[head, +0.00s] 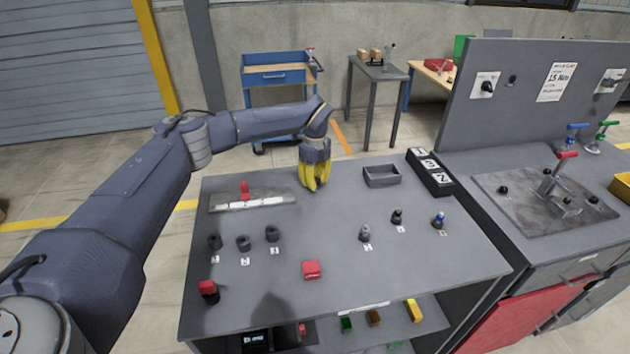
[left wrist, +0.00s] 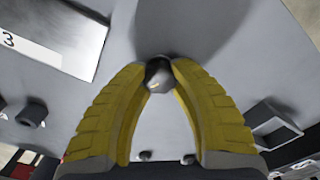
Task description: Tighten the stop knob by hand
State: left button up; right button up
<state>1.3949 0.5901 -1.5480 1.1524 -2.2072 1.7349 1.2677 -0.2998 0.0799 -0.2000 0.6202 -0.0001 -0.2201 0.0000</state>
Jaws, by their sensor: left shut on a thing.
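My left gripper (head: 314,187) has its yellow fingers closed over the back of the grey bench, between the slotted plate and the small tray. In the left wrist view its fingertips (left wrist: 158,76) are shut on a small dark grey knob-like piece (left wrist: 157,72) with a pale mark. The fingers hide this piece in the head view. I cannot tell whether it touches the bench. A red knob (head: 245,187) stands on the metal plate (head: 222,199) left of the gripper. Another red knob (head: 207,287) sits on a black base at the front left. Which is the stop knob is unclear.
Several black collars (head: 243,242) with number labels stand at the left. Several small upright pieces (head: 397,215) stand at the right. A red block (head: 311,270) lies near the front. An open tray (head: 382,177) and a black numbered box (head: 430,173) stand at the back right.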

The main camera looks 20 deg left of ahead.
pick_arm(q)
grip_shut()
jog(key=shift+m, duration=0.3)
jog(key=m, duration=0.3)
jog(key=shift+m, duration=0.4)
jog(key=m, duration=0.3)
jog(key=shift+m, duration=0.3)
jog(key=m, duration=0.4)
jog(key=shift+s+m, duration=0.1)
jog(key=shift+m, duration=2.3)
jog(key=o, duration=0.9)
grip_release()
jog(key=shift+a, duration=0.1)
